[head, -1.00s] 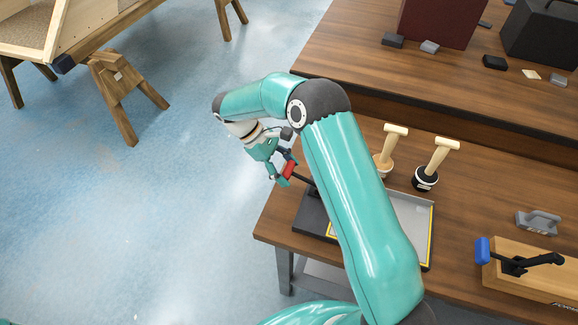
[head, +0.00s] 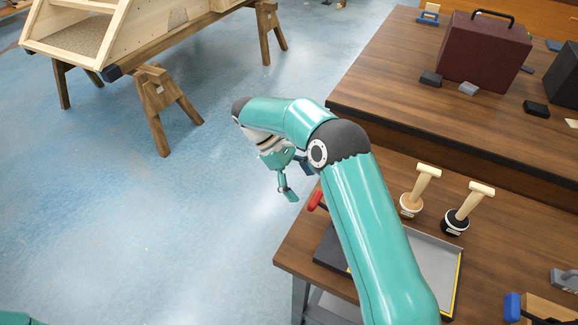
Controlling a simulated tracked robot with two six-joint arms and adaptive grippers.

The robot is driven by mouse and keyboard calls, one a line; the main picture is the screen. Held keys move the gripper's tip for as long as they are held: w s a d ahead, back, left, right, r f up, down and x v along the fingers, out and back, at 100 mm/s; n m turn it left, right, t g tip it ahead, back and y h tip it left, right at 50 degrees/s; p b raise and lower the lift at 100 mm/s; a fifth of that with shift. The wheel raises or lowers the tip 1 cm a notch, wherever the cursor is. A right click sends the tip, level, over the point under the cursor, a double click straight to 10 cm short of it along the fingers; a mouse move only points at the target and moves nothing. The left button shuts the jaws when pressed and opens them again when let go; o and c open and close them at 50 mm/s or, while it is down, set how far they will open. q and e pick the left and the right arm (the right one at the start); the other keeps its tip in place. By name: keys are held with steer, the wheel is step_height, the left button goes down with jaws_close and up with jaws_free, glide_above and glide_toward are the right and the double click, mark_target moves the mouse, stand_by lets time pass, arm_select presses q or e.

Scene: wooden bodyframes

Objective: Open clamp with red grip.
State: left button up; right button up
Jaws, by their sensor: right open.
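The clamp's red grip (head: 315,200) sticks out past the left edge of the workbench, on a dark lever. The rest of the clamp is largely hidden behind my right arm; a dark base (head: 335,250) shows below the lever. My right gripper (head: 297,183) is open and empty, just up and left of the red grip, with a small gap seen between them. Its far finger is partly hidden by the arm. My left gripper is not in view.
A grey tray (head: 436,258) and two wooden-handled stamps (head: 412,196) (head: 462,212) are on the workbench, right of my arm. A blue-handled clamp (head: 513,306) is at lower right. A dark red case (head: 484,50) stands behind. Open floor lies left, with a sawhorse (head: 160,105).

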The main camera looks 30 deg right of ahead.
steer(key=v, duration=0.6)
stand_by(0.6)
